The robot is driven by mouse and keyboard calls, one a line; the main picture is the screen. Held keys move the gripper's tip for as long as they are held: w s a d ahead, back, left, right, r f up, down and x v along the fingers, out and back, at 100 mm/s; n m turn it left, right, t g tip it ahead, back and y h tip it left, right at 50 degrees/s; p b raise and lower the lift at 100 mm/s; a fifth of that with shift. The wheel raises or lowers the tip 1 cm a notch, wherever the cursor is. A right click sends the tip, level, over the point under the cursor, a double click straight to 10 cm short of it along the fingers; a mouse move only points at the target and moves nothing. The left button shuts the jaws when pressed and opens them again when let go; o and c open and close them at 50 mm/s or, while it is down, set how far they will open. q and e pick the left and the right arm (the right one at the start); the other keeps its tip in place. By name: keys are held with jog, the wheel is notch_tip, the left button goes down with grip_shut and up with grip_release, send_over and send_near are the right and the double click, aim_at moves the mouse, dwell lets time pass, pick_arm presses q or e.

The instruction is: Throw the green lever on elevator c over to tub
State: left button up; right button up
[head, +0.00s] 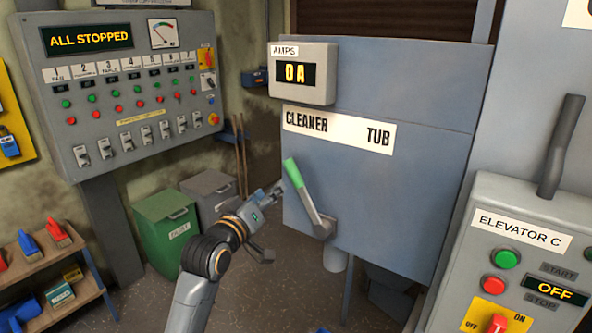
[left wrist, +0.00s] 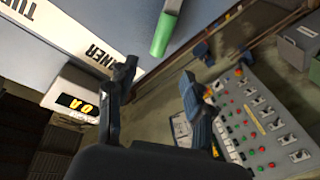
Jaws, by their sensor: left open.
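The lever has a green grip (head: 292,172) and a grey shaft running down to a pivot on the blue-grey panel. It leans left, under the CLEANER end of the label plate (head: 340,131); TUB is at the plate's right end. My left gripper (head: 273,222) is open and empty, just left of the lever and apart from it. In the left wrist view, the green grip (left wrist: 166,30) shows beyond the spread fingertips (left wrist: 160,75), near the top. My right gripper is not in view.
An AMPS meter (head: 302,73) reading 0 A sticks out above the plate. The elevator C box (head: 510,240) at right reads OFF. A control board (head: 130,90) reading ALL STOPPED hangs at left. Bins (head: 168,232) and a shelf (head: 50,268) stand low at left.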

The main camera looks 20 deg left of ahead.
aim_at(289, 171)
pick_arm(q)
jog(key=w+p, duration=0.1)
jog(key=w, duration=0.3)
jog(key=w+d+p, duration=0.1)
jog(key=w, duration=0.3)
jog(key=w+p, duration=0.1)
jog(key=w, duration=0.4)
jog(key=shift+d+f, duration=0.1)
jog(key=shift+d, duration=0.15)
jog(key=shift+c, duration=0.2)
grip_shut()
